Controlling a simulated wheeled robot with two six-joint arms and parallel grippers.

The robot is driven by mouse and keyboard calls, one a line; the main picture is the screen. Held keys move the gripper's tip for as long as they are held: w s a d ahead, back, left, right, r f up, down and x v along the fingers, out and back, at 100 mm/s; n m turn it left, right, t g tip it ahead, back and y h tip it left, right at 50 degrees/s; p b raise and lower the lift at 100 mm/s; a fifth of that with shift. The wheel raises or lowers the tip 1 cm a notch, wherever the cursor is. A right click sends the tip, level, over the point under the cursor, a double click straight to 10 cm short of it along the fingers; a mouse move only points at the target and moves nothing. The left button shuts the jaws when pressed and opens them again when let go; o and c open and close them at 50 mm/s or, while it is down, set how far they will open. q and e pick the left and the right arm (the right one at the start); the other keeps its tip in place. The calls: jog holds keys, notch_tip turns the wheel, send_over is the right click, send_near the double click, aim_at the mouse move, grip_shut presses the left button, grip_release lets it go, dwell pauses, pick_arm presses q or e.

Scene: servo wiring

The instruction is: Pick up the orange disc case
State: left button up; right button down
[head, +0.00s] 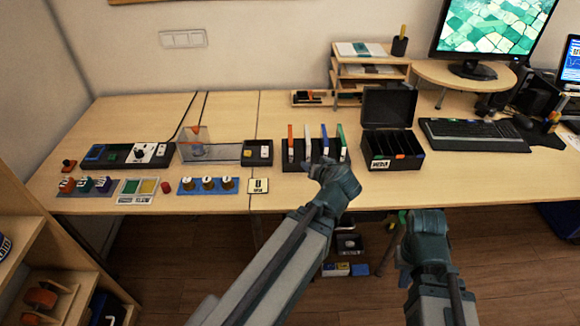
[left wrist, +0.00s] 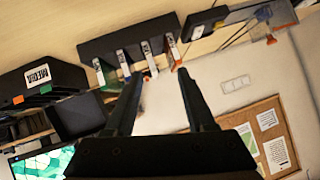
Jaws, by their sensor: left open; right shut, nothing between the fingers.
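The orange disc case (head: 291,143) stands upright at the left end of the dark rack (head: 296,167), beside white, blue and green cases. It also shows in the left wrist view (left wrist: 174,50), beyond the fingertips and near the right finger. My left gripper (head: 317,168) is at the rack's front; the wrist hides its fingers in the head view. In the left wrist view the left gripper (left wrist: 161,76) is open, with nothing held between its fingers. My right gripper (head: 402,262) is shut and empty, low in front of the table edge.
The black media box (head: 391,143) with its lid up stands right of the rack. A small black device (head: 257,153) and a clear panel (head: 195,146) stand to the left. A small labelled card (head: 258,186) lies at the table's front edge.

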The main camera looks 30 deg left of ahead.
aim_at(292, 150)
pick_arm(q)
jog(key=w+a+f+t+b, duration=0.1)
jog(key=a+f+t+b, duration=0.1)
jog(key=b, duration=0.3)
jog(key=w+a+f+t+y+b, duration=0.1)
jog(key=w+a+f+t+b, duration=0.1)
jog(key=a+b, duration=0.2)
jog(key=w+a+f+n+t+b, duration=0.1)
jog(key=a+f+t+b, duration=0.1)
jog(key=b, duration=0.5)
jog(key=shift+w+a+f+t+y, duration=0.15)
jog(key=shift+a+f+t, duration=0.1)
jog(key=shift+a, duration=0.25)
jog(key=shift+w+a+f+t+y, duration=0.15)
jog(key=shift+a+t, duration=0.1)
jog(key=shift+a, duration=0.2)
jog(key=shift+r, duration=0.1)
pick_arm(e)
notch_tip(292, 150, down, 19)
jog(key=shift+r, duration=0.15)
pick_arm(q)
jog(key=shift+w, duration=0.1)
